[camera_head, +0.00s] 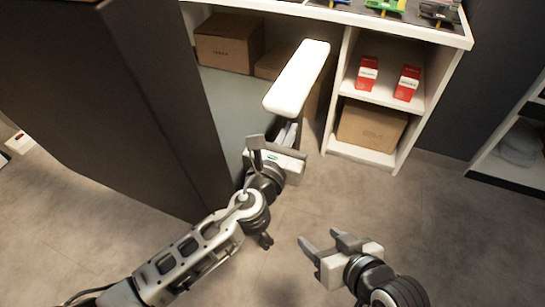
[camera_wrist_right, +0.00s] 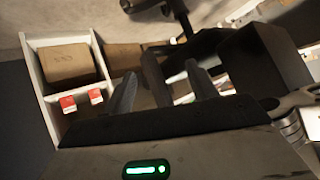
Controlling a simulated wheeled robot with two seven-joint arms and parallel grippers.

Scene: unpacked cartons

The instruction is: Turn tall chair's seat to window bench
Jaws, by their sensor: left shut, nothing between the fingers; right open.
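A long white slab with rounded ends (camera_head: 298,78), seemingly part of the tall chair, stands in front of the shelf in the head view. What supports it is mostly hidden behind my left gripper. My left gripper (camera_head: 258,146) is shut and empty, just below the slab's near end; I cannot tell whether they touch. My right gripper (camera_head: 320,238) is open and empty over bare floor, lower and to the right. Its two fingers also show apart in the right wrist view (camera_wrist_right: 160,82). I cannot pick out the window bench with certainty.
A tall dark panel (camera_head: 110,100) fills the left. A white shelf unit (camera_head: 432,33) at the back holds red boxes (camera_head: 367,74) and brown cartons (camera_head: 228,43). Another shelf (camera_head: 512,160) stands at the right. Floor around my right gripper is clear.

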